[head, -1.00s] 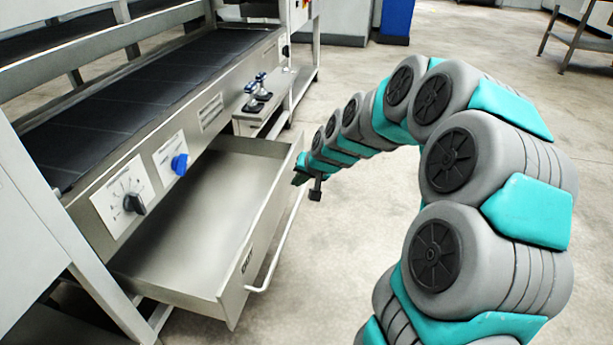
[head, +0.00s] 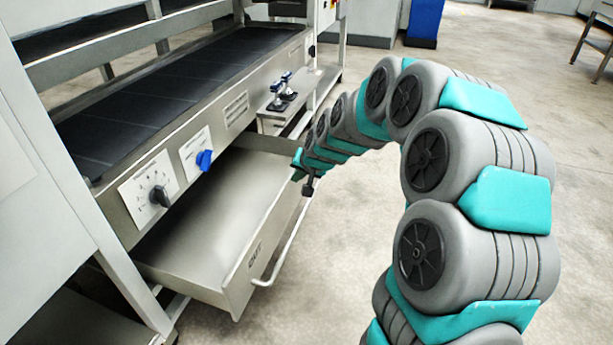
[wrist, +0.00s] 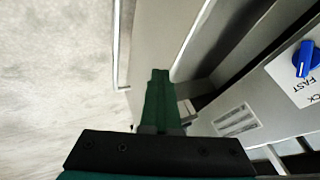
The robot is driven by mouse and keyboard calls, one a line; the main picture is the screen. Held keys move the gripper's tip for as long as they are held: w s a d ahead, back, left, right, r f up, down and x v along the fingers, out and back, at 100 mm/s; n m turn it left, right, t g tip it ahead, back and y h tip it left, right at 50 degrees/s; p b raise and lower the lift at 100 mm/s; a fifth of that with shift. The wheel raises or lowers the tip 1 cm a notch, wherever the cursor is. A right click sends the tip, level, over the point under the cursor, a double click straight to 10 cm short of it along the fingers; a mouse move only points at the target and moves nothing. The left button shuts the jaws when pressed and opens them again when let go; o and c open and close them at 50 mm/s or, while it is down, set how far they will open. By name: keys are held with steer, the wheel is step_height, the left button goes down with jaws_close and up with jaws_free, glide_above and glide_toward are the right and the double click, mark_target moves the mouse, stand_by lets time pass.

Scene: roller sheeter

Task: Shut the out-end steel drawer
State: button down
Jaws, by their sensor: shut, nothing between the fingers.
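The steel drawer (head: 215,235) marked OUT is partly open below the machine's control panel in the head view. Its front carries a long bar handle (head: 287,243). My gripper (head: 303,172) is at the far end of the drawer front, close to the upper corner and the handle's far end. In the wrist view my shut gripper (wrist: 160,95) lies over the drawer front (wrist: 160,35), with the handle bar (wrist: 117,50) to its left. Its fingers are together with nothing between them. I cannot tell whether they touch the drawer.
The panel above the drawer has a black dial (head: 159,196) and a blue knob (head: 204,160). A small shelf (head: 290,105) with blue-topped fittings juts out beyond the drawer. A blue bin (head: 425,20) stands at the back. The floor in front is clear.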

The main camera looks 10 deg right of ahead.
steer(key=w+a+p, duration=0.2)
steer(key=w+a, duration=0.3)
steer(key=a, duration=0.3)
steer(key=w+a+p, duration=0.3)
steer(key=w+a, duration=0.2)
steer(key=a, duration=0.4)
steer(key=shift+w+p, duration=0.3)
steer(key=shift+w, duration=0.1)
steer(key=shift+d, duration=0.1)
